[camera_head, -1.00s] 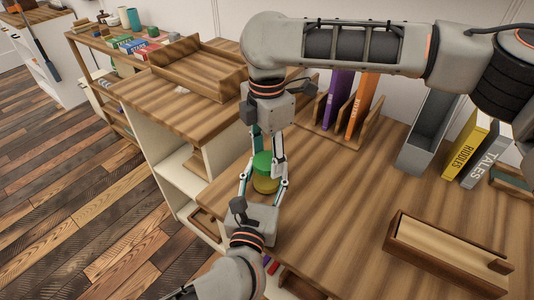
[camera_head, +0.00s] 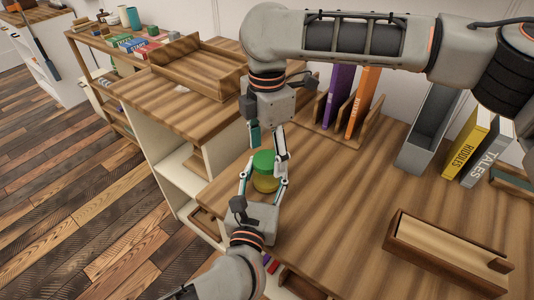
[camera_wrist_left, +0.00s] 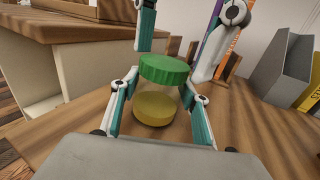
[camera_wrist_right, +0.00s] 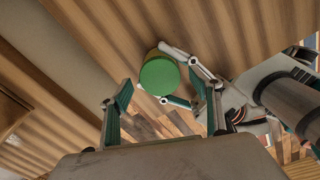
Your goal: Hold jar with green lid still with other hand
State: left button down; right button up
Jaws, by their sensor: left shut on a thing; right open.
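The jar (camera_head: 265,184) has a green lid (camera_head: 263,160) and yellowish contents, and stands upright on the wooden desk near its left edge. My left gripper (camera_head: 265,178) reaches in from the front and is shut on the jar, one finger on each side. In the left wrist view, the jar body (camera_wrist_left: 155,108) sits between the left fingers, below the lid (camera_wrist_left: 165,68). My right gripper (camera_head: 268,148) points down just above the lid, open, with its fingers apart. In the right wrist view, the lid (camera_wrist_right: 160,77) shows beyond the two open fingertips, and the jar's body is mostly hidden.
A wooden rack with purple (camera_head: 337,94) and orange (camera_head: 362,103) books stands behind the jar. A grey file holder (camera_head: 425,135) and yellow book (camera_head: 467,148) stand right. A wooden box (camera_head: 445,250) lies front right. The desk's middle is clear. A wooden tray (camera_head: 195,80) sits on the left cabinet.

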notch_tip(320, 180, up, 11)
dwell(0.3)
pick_arm(q)
jog(key=c, duration=1)
grip_release()
jog(key=v, duration=1.2)
jog(key=shift+s, duration=0.1)
pick_arm(e)
jog(key=shift+s, duration=0.1)
